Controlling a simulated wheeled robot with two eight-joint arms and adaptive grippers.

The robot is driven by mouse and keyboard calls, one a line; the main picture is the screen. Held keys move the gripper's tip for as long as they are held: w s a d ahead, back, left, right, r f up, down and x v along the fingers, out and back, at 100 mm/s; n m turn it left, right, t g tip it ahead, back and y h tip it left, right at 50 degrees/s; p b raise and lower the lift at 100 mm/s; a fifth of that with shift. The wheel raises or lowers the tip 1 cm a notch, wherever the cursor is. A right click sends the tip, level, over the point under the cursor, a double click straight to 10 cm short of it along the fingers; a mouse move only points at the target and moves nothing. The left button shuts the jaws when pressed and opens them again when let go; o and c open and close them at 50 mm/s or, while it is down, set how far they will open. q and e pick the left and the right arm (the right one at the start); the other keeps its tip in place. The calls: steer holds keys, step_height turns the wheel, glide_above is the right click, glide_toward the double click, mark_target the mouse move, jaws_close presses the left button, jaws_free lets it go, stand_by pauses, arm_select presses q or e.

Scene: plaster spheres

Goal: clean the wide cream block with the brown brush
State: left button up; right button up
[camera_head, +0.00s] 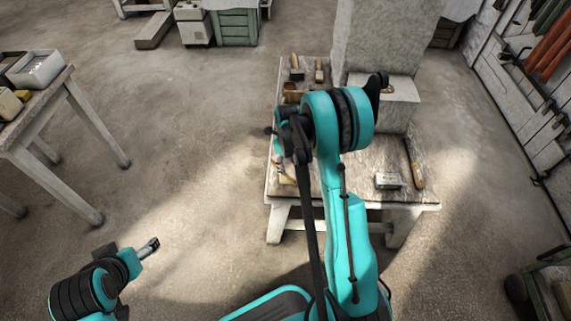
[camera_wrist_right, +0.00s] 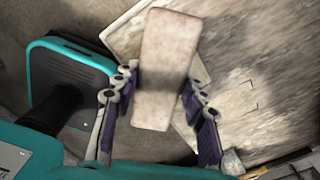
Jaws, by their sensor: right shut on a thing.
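My right gripper (camera_wrist_right: 158,92) is shut on a long, pale cream block (camera_wrist_right: 165,65), its fingers on both sides of it in the right wrist view. In the head view this gripper (camera_head: 284,168) hangs over the left edge of the workbench, mostly behind my arm, and a small pale part shows below it. Two wooden-handled tools (camera_head: 297,68) (camera_head: 319,70) lie at the bench's far left; a brown thing (camera_head: 291,96) lies nearer. I cannot tell which is the brown brush. My left gripper (camera_head: 150,247) is low at the left, away from the bench, its jaws too small to judge.
The workbench (camera_head: 350,190) bears a large stone block (camera_head: 378,45) and a lower pale block (camera_head: 398,90). A small pale block (camera_head: 388,181) and a long wooden-handled tool (camera_head: 415,165) lie at its right. A table (camera_head: 50,110) stands at left. Floor between is clear.

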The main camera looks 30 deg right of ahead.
steer(key=shift+s+d, duration=0.15)
steer(key=shift+s, duration=0.4)
steer(key=shift+f, duration=0.1)
steer(key=shift+w, duration=0.15)
steer(key=shift+w+a, duration=0.3)
steer(key=shift+w, duration=0.75)
steer(key=shift+w+a, duration=0.25)
steer(key=shift+w, duration=0.75)
steer(key=shift+s+d, duration=0.2)
steer(key=shift+s, duration=0.55)
steer(key=shift+s+d, duration=0.15)
steer(key=shift+s, duration=0.55)
steer(key=shift+s+d, duration=0.2)
steer(key=shift+s, duration=0.55)
steer(key=shift+w+a, duration=0.2)
steer(key=shift+w, duration=0.55)
steer(key=shift+w+a, duration=0.15)
steer(key=shift+w, duration=0.55)
steer(key=shift+w+a, duration=0.2)
steer(key=shift+w, duration=0.55)
steer(key=shift+s, duration=0.1)
